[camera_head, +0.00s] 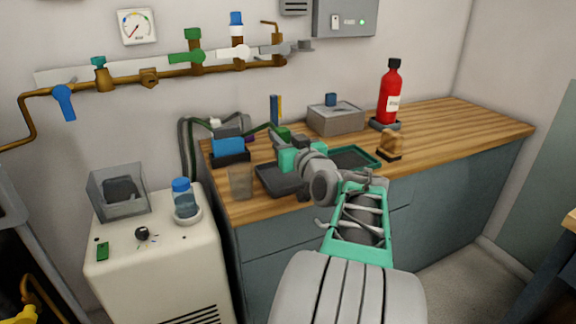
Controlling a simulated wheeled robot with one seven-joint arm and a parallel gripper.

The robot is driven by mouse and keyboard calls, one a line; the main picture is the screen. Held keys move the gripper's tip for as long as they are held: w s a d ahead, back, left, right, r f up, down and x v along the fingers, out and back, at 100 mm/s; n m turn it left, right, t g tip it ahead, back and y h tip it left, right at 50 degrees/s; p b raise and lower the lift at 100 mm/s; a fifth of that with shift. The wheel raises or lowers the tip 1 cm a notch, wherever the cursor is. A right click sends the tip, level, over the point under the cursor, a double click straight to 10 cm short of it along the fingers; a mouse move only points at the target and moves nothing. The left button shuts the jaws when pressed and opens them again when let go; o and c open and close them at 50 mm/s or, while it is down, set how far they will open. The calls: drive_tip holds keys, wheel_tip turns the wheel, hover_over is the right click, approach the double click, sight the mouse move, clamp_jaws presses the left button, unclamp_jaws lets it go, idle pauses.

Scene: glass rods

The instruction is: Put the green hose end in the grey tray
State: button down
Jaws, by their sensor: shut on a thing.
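The green hose end (283,134) shows as a small green piece at the tip of a thin dark green hose, above the worktop in the head view. My gripper (284,145) is shut on it, and the jaws and wrist hide part of it. The dark grey tray (268,186) lies on the worktop near its front edge, just below and left of my gripper. My wrist covers the tray's right side. The hose end is held up behind the tray, apart from its floor as far as I can tell.
A green-rimmed tray (373,165) lies right of my wrist. A clear cup (241,182) and a blue block in a black holder (229,150) stand left of the grey tray. A grey box (336,120) and a red bottle (389,96) stand behind. The worktop's right end is clear.

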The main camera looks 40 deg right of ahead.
drive_tip(key=d+f, duration=0.1)
drive_tip(key=w+d+f, duration=0.1)
drive_tip(key=f, duration=0.1)
drive_tip(key=w+d+f+b, duration=0.1)
drive_tip(key=f, duration=0.1)
drive_tip(key=shift+d+f, duration=0.15)
drive_tip(key=shift+d, duration=0.05)
drive_tip(key=shift+f+b, duration=0.35)
drive_tip(key=shift+f, duration=0.95)
drive_tip(key=shift+f, duration=0.2)
drive_tip(key=c, duration=1.1)
unclamp_jaws()
drive_tip(key=shift+r, duration=0.1)
drive_tip(key=shift+s+r, duration=0.1)
drive_tip(key=shift+s, duration=0.15)
drive_tip(key=v, duration=1.1)
drive_tip(key=shift+s+a+p, duration=0.25)
drive_tip(key=shift+p, duration=0.1)
